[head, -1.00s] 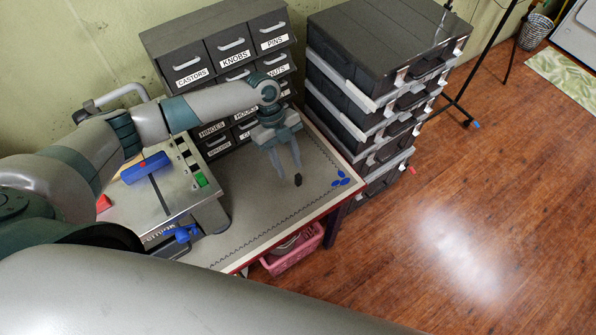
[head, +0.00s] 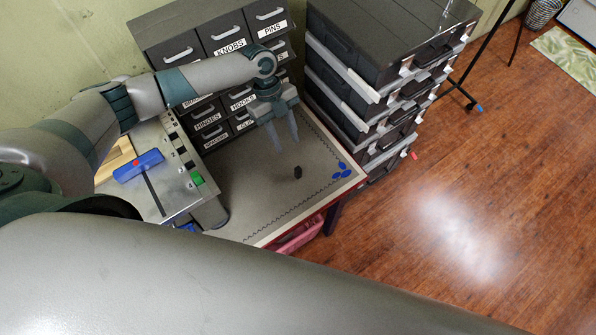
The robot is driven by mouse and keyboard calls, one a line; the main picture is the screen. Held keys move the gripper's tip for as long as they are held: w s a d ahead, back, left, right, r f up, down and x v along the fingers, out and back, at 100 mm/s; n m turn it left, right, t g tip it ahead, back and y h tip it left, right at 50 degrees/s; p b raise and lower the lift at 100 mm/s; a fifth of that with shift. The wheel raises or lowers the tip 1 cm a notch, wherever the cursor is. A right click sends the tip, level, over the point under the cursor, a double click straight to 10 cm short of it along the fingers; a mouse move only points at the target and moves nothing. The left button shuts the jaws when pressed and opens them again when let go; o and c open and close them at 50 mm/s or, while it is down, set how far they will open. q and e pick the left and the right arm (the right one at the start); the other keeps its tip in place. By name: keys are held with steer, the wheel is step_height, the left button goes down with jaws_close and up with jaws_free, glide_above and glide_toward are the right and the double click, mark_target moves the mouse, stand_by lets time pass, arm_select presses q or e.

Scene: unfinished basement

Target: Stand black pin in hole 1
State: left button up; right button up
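The black pin (head: 298,172) is a small dark piece on the grey worktop, near its right side, and it looks upright. My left gripper (head: 288,147) is above and just behind it in the head view, pointing down, with its fingers apart and nothing between them. The pin is clear of the fingertips in the picture. A metal fixture (head: 170,190) stands at the worktop's left, with a row of dark and pale squares along its right side. I cannot tell which spot is hole 1. My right gripper is out of view.
A labelled drawer cabinet (head: 215,70) stands behind, and stacked black cases (head: 375,45) stand at right. The fixture carries a blue block (head: 138,166) and a green piece (head: 197,179). The worktop's middle is clear.

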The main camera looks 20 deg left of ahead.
arm_select(q)
steer(key=b, duration=0.2)
glide_toward(298, 173)
step_height(298, 173, down, 3)
steer(key=shift+w+f, duration=0.15)
steer(key=shift+f, duration=0.1)
steer(key=shift+d+b+x, duration=0.15)
steer(key=shift+b+x, duration=0.55)
steer(key=shift+x, duration=0.6)
steer(key=shift+d+b+x, duration=0.1)
steer(key=shift+b+x, duration=0.6)
steer(key=shift+x, duration=0.65)
steer(key=shift+r, duration=0.1)
steer(key=shift+c, duration=0.6)
jaws_close()
